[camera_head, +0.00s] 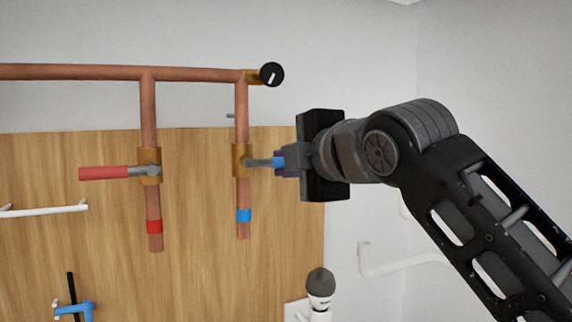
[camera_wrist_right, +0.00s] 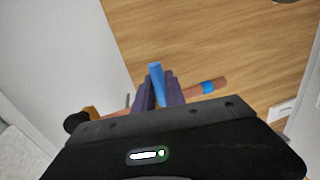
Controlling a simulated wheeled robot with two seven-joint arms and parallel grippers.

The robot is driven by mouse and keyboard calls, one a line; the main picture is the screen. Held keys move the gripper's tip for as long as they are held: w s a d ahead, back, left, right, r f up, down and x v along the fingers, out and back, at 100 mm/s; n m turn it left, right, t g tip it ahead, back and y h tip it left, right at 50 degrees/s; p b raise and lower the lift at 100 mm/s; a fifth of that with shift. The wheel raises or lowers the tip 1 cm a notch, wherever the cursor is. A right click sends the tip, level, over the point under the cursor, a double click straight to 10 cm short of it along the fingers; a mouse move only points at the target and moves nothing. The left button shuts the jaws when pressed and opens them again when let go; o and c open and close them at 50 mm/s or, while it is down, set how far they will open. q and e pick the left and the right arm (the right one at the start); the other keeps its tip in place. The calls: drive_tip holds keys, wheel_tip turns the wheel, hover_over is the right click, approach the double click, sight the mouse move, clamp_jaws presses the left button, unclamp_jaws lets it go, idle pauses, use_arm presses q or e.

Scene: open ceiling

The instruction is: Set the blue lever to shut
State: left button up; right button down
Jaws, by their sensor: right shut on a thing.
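The blue lever (camera_head: 278,162) sticks out to the right, level, from a brass valve (camera_head: 241,160) on the right-hand vertical copper pipe. It lies across the pipe. My right gripper (camera_head: 282,161) is shut on its outer part, which is mostly hidden in the head view. In the right wrist view the blue lever (camera_wrist_right: 156,84) shows between the two dark purple fingers (camera_wrist_right: 158,92). A blue band (camera_head: 244,215) marks the pipe below the valve. My left gripper is not in view.
A red lever (camera_head: 103,173) points left from the left-hand pipe's valve. A black knob (camera_head: 271,74) ends the top pipe. A white rail (camera_head: 42,209), a blue clamp-like item (camera_head: 74,309) and a grey-topped white fixture (camera_head: 320,288) sit lower. White pipework (camera_head: 400,262) runs along the right wall.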

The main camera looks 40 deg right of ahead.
drive_tip(key=shift+r, duration=0.15)
idle(0.4)
drive_tip(key=c, duration=1.4)
unclamp_jaws()
drive_tip(key=b+v, duration=0.1)
drive_tip(key=v, duration=0.6)
drive_tip(key=shift+s+a+r, duration=0.1)
drive_tip(key=shift+s+a, duration=0.1)
drive_tip(key=shift+s, duration=0.15)
